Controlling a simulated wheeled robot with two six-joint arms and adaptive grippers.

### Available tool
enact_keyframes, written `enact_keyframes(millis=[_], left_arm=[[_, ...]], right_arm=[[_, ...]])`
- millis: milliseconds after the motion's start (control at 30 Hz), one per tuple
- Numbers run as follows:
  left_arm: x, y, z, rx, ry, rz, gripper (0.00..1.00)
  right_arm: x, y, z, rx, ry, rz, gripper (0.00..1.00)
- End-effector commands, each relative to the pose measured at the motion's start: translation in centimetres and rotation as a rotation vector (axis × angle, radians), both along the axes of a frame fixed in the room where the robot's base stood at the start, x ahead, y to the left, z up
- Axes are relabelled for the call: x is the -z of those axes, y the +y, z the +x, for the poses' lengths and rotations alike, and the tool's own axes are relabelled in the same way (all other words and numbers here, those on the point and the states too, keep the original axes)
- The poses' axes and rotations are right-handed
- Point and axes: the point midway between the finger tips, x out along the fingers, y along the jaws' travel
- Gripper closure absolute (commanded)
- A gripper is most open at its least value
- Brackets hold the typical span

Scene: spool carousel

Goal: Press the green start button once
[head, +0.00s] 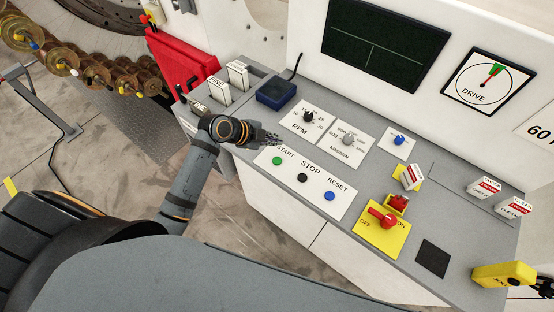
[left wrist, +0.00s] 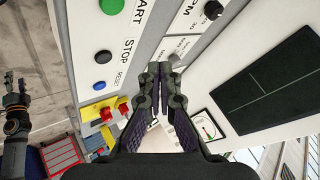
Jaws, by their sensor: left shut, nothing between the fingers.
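The green start button (head: 278,160) sits at the left of a white plate labelled START, STOP, RESET on the grey console. In the left wrist view the green button (left wrist: 110,6) shows at the top edge, partly cut off. The black stop button (head: 303,178) and blue reset button (head: 330,196) are beside it. My left gripper (head: 275,138) is shut and empty, just behind the green button and apart from it; its closed fingers (left wrist: 158,75) show in the left wrist view. My right gripper (left wrist: 15,88) shows small at the left of that view; its jaw state is unclear.
The RPM knob (head: 308,116) and a grey knob (head: 348,139) are behind the buttons. A dark blue box (head: 276,92) stands left of them. A red switch on a yellow plate (head: 366,234) is to the right. The screen (head: 385,40) is on the panel behind.

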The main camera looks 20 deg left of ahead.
Motion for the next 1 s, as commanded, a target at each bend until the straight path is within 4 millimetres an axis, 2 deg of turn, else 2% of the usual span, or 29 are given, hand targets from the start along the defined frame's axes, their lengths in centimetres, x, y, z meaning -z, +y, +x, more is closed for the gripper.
enact_keyframes(millis=[267, 400, 733, 833, 1000], left_arm=[[1.0, 0.0, 0.0, -0.001, 0.002, 0.0, 1.0], [2.6, 0.0, -0.1, -0.003, 0.003, -0.001, 1.0], [7.7, 0.0, -0.1, -0.002, 0.003, -0.001, 1.0], [8.6, 0.0, 0.0, -0.002, 0.003, -0.001, 1.0], [8.9, 0.0, 0.0, -0.003, 0.002, -0.001, 1.0]], right_arm=[[0.7, 0.3, 0.0, 0.001, 0.0, 0.004, 0.54], [1.7, 0.5, 0.0, 0.001, 0.0, 0.006, 0.54], [5.8, 0.5, 0.0, 0.001, 0.0, 0.005, 0.54], [6.5, 0.4, 0.0, 0.001, 0.0, 0.005, 0.54], [6.8, 0.4, 0.0, 0.001, 0.0, 0.005, 0.54]])
